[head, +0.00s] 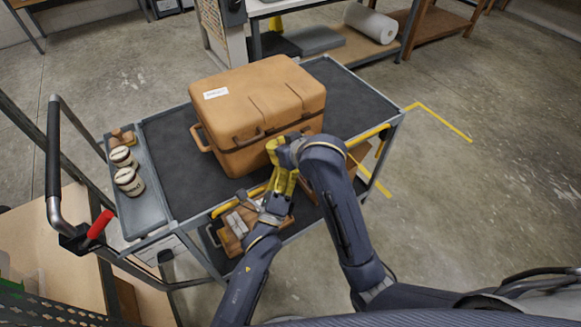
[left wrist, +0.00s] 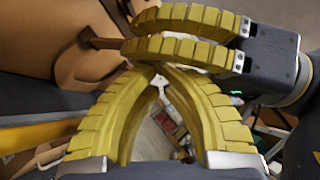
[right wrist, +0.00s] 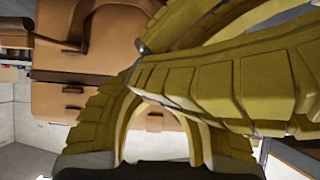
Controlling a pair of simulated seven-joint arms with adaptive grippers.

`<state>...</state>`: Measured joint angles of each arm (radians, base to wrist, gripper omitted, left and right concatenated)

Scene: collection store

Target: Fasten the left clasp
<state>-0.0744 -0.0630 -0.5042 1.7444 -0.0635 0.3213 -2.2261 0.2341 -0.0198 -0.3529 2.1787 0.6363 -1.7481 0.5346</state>
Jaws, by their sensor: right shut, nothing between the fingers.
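The tan case (head: 258,95) stands on the cart with its lid down and a dark handle along its front. In the right wrist view the case (right wrist: 110,75) shows small dark fittings (right wrist: 73,90) near the lid seam. I cannot tell which is the left clasp, or its state. My right gripper (head: 271,148) is shut and empty close to the case front. My left gripper (head: 281,172) is just below it; in the left wrist view its fingertips (left wrist: 155,68) meet, with nothing seen between them. The two grippers overlap closely and hide part of the case front.
The cart's dark top (head: 175,155) is clear left of the case. Two jars (head: 128,180) stand in the side tray. A wooden box (head: 235,232) with pale blocks lies below the front rail. A black push handle (head: 53,150) rises at left.

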